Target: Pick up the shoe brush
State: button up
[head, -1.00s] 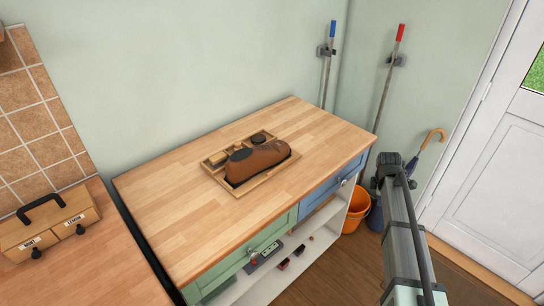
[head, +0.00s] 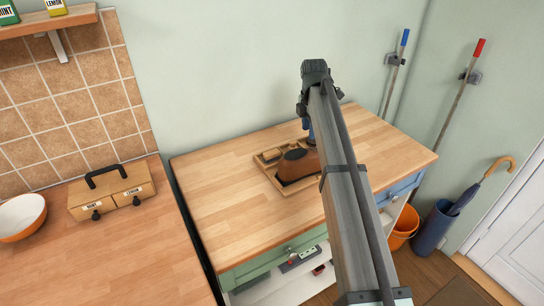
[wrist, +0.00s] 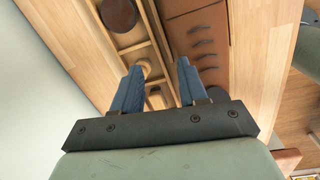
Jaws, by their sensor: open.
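A wooden tray (head: 283,183) lies on the counter and holds a brown shoe (head: 297,162) and small compartments. The shoe shows in the wrist view (wrist: 197,38) with its laces, right of the compartments. I cannot make out the shoe brush for certain; a small wooden piece (wrist: 146,68) shows in a compartment near my left fingertip, partly hidden. My gripper (wrist: 159,66) is open, its two blue fingers pointing at the compartments beside the shoe. In the head view my arm hides the tray's right part, and one blue finger shows above the tray.
A round dark tin (wrist: 118,14) sits in another compartment. The counter (head: 230,210) is clear around the tray. An orange bucket (head: 403,228) and umbrella stand (head: 432,228) are on the floor at right.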

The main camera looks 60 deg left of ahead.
notch_tip(320, 180, up, 4)
jog(key=n+g, duration=0.1)
jog(key=n, duration=0.1)
send_over(273, 151)
jog(key=shift+h, duration=0.4)
notch_tip(273, 151, down, 14)
jog(key=shift+s+d+r, duration=0.1)
jog(key=c, duration=0.7)
jog(key=shift+c, duration=0.2)
jog(key=shift+r, duration=0.2)
notch_tip(273, 151, up, 10)
jog(key=shift+f, duration=0.1)
